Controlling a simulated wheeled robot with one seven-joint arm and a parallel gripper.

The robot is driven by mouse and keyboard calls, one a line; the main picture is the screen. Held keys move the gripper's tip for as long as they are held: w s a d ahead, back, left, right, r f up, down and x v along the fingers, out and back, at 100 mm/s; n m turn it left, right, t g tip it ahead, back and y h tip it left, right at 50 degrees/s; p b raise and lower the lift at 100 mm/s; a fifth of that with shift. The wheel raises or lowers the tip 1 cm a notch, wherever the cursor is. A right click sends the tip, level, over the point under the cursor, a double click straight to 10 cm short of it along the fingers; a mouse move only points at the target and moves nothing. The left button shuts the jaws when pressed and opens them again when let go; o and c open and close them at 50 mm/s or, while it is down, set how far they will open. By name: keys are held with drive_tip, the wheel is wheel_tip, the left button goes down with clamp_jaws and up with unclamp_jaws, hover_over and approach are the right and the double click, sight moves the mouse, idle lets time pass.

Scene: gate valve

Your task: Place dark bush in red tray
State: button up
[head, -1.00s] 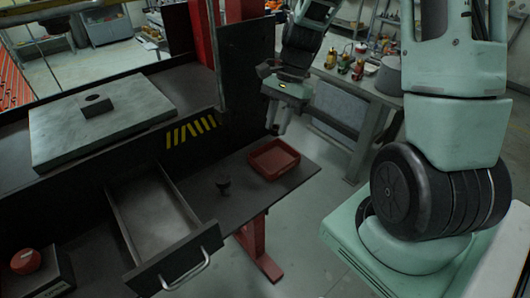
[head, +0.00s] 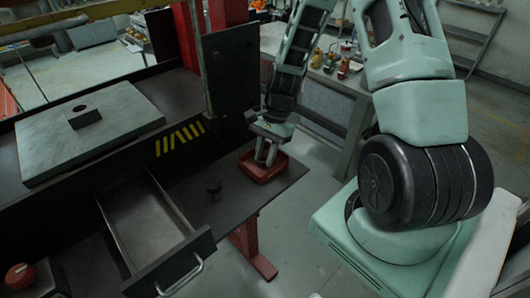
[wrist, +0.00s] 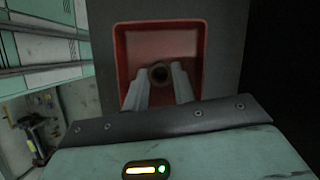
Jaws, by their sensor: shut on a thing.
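My gripper (head: 266,158) is shut on the dark bush (wrist: 160,74), which shows as a small dark ring between the fingertips in the wrist view. In the head view the bush cannot be made out. The fingers point down over the red tray (head: 249,168), a shallow square tray on the dark bench. In the wrist view the tray (wrist: 160,44) lies straight behind the bush and fingers, its walls on either side. I cannot tell whether the bush touches the tray floor.
A small dark part (head: 213,189) stands on the bench left of the tray. An open drawer (head: 150,228) juts out further left. A dark upright panel (head: 228,72) rises behind. A pale plate (head: 55,140) bears a dark block (head: 83,117).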

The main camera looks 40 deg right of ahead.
drive_tip(key=shift+f, duration=0.2)
drive_tip(key=o, duration=1)
drive_tip(key=shift+r, duration=0.1)
